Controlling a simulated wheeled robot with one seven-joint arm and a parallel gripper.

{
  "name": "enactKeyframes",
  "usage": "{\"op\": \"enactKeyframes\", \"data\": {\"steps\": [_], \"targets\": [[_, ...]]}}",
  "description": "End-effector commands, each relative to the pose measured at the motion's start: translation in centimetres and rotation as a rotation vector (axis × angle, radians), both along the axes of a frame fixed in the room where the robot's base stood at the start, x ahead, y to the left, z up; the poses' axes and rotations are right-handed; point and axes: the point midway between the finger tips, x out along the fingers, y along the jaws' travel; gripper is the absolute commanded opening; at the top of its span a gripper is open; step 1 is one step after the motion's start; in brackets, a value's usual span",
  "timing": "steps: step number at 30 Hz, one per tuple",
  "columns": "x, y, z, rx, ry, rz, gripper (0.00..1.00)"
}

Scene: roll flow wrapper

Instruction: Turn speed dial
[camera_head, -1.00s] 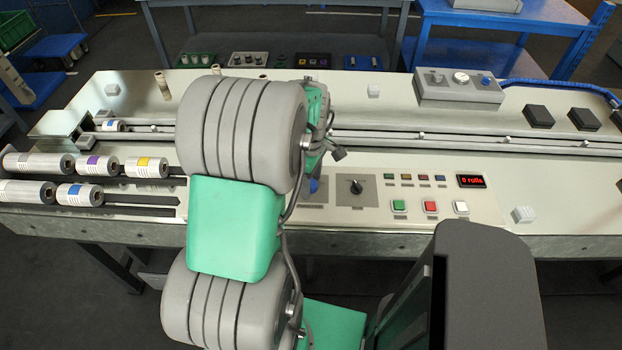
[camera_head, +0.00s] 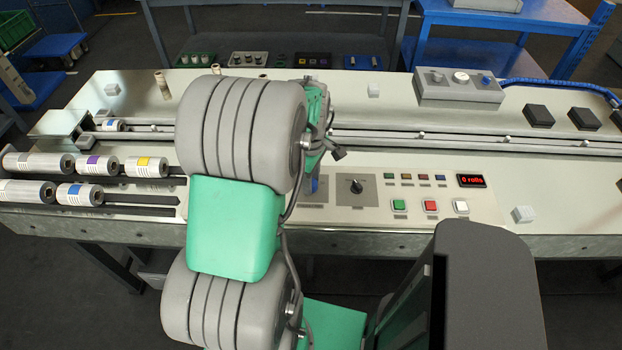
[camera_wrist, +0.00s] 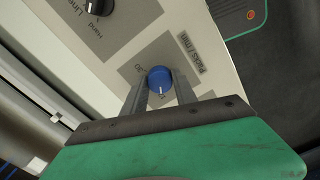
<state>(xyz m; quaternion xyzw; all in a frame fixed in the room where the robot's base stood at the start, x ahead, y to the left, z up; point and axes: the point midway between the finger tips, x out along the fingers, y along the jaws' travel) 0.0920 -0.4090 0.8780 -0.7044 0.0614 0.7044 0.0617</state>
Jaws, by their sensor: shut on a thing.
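The speed dial is a blue round knob (camera_wrist: 159,76) on a grey plate (camera_wrist: 131,70) marked "Packs / min" in the wrist view. A small pale pointer mark shows on its near side. My gripper (camera_wrist: 161,84) is shut on the dial, with one finger on each side of it.
A black knob (camera_head: 356,186) sits on the plate to the right. Green (camera_head: 399,205), red (camera_head: 430,205) and white (camera_head: 461,206) buttons and a red display (camera_head: 471,181) reading "0 rolls" lie further right. Wrapped rolls (camera_head: 147,167) lie at the left.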

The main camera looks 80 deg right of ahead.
Motion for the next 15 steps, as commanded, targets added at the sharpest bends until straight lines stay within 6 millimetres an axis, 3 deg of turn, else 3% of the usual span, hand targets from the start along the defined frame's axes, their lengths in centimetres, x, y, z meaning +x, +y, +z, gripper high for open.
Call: {"op": "enactKeyframes", "data": {"steps": [8,15], "targets": [[0.03,-0.02,0.03,-0.001,0.0,-0.063,0.0],[0.03,-0.02,0.02,0.0,0.0,-0.22,0.0]]}}
